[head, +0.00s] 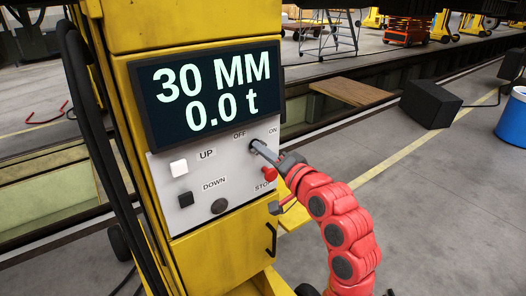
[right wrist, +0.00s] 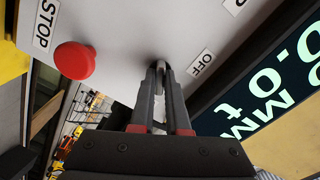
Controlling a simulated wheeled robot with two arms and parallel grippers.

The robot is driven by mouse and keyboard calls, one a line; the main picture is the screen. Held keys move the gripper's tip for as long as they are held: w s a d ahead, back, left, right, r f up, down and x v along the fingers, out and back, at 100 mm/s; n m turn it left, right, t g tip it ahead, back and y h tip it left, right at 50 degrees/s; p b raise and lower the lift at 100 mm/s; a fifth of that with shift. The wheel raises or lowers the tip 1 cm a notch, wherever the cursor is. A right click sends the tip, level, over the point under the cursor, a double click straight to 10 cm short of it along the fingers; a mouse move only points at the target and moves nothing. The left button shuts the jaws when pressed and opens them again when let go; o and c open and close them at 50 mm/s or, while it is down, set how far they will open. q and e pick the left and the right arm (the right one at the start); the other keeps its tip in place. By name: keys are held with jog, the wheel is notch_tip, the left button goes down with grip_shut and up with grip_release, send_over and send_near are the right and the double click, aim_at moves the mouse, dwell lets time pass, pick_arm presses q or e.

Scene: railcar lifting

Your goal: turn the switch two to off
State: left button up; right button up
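The grey control panel (head: 185,165) is on a yellow column in the head view. Its rotary switch (head: 253,145), a small dark knob, sits between the OFF and ON labels. The OFF label (right wrist: 202,62) also shows in the right wrist view. My right gripper (head: 262,150) reaches the switch from the right. In the right wrist view its two fingers are close together, with their tips at the dark switch (right wrist: 160,66) and apparently closed on it. The tips hide much of the knob, so its setting is unclear. My left gripper is not in view.
The red STOP button (head: 269,174) is just below my right gripper. A white UP button (head: 179,167), a black DOWN button (head: 186,199) and a dark round knob (head: 219,206) are on the panel. The display (head: 208,94) above reads 30 MM and 0.0 t.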

grip_shut()
jog(key=shift+f, duration=0.1)
jog(key=shift+n+b, duration=6)
jog(key=shift+b, duration=2)
